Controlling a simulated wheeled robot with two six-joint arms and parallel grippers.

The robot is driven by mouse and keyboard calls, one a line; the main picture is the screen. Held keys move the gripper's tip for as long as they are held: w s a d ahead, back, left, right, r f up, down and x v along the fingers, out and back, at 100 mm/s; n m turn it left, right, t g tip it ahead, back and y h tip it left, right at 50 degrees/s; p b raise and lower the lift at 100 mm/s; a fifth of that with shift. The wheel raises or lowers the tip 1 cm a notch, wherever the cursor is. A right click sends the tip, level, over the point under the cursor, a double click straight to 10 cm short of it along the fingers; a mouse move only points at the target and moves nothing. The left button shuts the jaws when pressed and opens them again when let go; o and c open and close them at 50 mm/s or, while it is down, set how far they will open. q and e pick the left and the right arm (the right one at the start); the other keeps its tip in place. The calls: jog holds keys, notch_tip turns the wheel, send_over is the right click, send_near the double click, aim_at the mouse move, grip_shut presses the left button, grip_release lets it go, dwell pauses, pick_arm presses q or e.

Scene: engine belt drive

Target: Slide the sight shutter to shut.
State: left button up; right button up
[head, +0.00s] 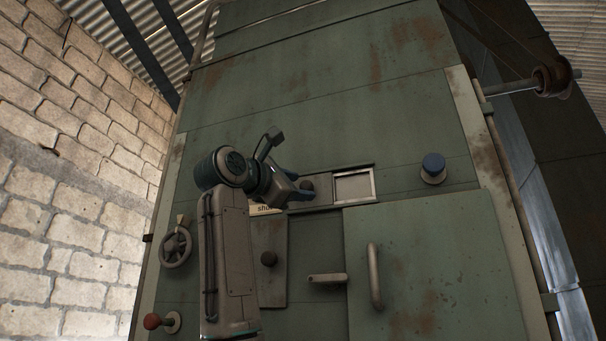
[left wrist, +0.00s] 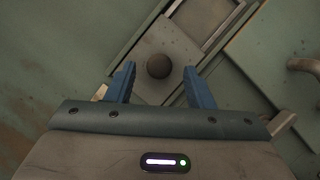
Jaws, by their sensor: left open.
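The sight shutter (left wrist: 181,48) is a grey plate with a round dark knob (left wrist: 158,66), seen in the left wrist view. In the head view the knob (head: 307,184) shows just left of the framed sight window (head: 354,187), which is uncovered. My left gripper (left wrist: 161,82) is open, with its two blue fingers apart on either side of the knob's line. The knob appears between or just beyond the fingertips; I cannot tell the exact depth or any contact. In the head view my left gripper hides part of the shutter and of the "shut" label (head: 264,210).
The green panel also bears a blue button (head: 433,168), a handwheel (head: 176,247), a red-knobbed lever (head: 153,321), a small plate with a knob (head: 269,259), a short lever (head: 327,278) and a door handle (head: 374,275). The upper panel is bare.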

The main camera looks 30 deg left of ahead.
pick_arm(q)
jog(key=shift+p+x, duration=0.35)
jog(key=shift+x, duration=0.5)
jog(key=shift+w+d, duration=0.1)
jog(key=shift+w, duration=0.2)
pick_arm(e)
jog(key=shift+r, duration=0.75)
